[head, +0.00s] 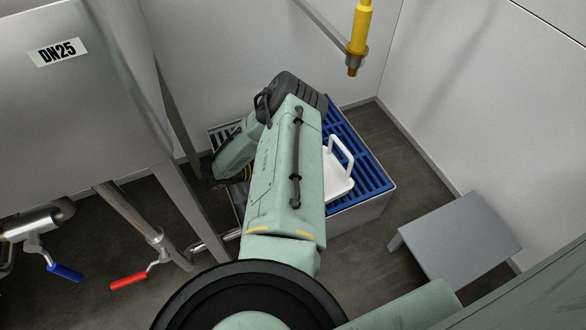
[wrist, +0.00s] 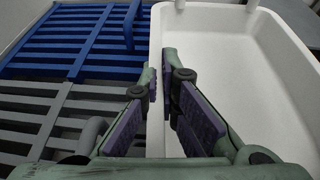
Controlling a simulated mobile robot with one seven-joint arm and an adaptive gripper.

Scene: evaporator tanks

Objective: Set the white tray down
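The white tray (wrist: 230,85) is a shallow box with rounded corners. It fills the right side of the wrist view. In the head view the tray (head: 338,181) shows right of my arm, over a blue grate, with a raised white handle. My arm hides its left part. My gripper (wrist: 160,85) has its two purple-padded fingers on either side of the tray's left rim, one outside and one inside. The fingertips are close together with the thin rim between them, so it looks shut on the tray. Contact under the tray is hidden.
The blue grate (head: 372,188) tops a grey bin (head: 352,216) beside the wall. A grey grate (wrist: 40,115) lies left of the tray. A grey step stool (head: 456,236) stands right. A yellow pipe (head: 360,30) hangs above. A tank (head: 70,100) and valved pipes stand left.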

